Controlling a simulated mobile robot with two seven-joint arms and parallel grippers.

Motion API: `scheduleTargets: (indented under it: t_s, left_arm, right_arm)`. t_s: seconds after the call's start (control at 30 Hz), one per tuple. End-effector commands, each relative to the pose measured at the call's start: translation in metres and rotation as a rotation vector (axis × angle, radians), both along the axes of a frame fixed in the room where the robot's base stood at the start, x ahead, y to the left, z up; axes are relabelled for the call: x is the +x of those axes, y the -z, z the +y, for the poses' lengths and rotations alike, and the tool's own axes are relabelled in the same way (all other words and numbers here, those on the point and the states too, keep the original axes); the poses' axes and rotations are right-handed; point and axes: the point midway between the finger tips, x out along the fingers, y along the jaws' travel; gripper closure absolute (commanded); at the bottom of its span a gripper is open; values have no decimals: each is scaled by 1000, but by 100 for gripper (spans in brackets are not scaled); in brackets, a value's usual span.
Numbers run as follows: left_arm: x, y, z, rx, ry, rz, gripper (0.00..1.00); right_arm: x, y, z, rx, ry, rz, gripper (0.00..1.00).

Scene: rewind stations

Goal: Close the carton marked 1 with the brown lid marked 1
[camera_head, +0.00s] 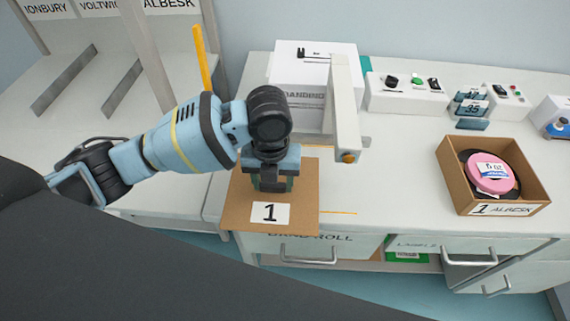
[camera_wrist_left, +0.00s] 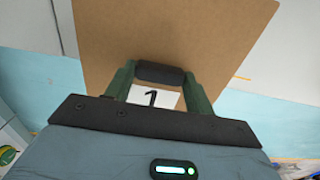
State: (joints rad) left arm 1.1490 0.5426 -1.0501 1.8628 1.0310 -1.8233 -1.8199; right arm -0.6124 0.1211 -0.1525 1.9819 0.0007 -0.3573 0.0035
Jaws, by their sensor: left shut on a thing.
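The brown lid (camera_head: 238,208) is a flat square board with a white label marked 1. It is at the front left of the white counter, its front edge overlapping the counter's edge in the head view. I cannot tell if it touches the counter. My left gripper (camera_head: 270,184) points down, shut on the lid's dark handle (camera_wrist_left: 160,73), with a green finger on each side. The lid fills the upper wrist view (camera_wrist_left: 215,40). The open carton marked 1 (camera_head: 510,209), also labelled ALBESK, stands on the counter at right. A pink roll and a black one lie inside. My right gripper is not in view.
A beige post with an arm (camera_head: 345,110) and a white banding machine (camera_head: 300,78) stand just behind the lid. Dark blocks marked 35 (camera_head: 472,106) and control boxes (camera_head: 405,93) line the back. The counter between lid and carton is clear.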

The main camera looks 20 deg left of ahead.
Motion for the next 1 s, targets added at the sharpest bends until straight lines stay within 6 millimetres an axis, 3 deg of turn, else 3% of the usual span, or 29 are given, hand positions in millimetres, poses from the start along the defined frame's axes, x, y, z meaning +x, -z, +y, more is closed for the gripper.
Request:
scheduleTargets:
  t_s: [0.27,1.0]
  left_arm:
    - [-4,-7,7,-4,-273,1,69]
    - [-29,-37,41,-4,-1707,10,69]
  right_arm:
    - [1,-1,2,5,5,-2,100]
    - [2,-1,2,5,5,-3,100]
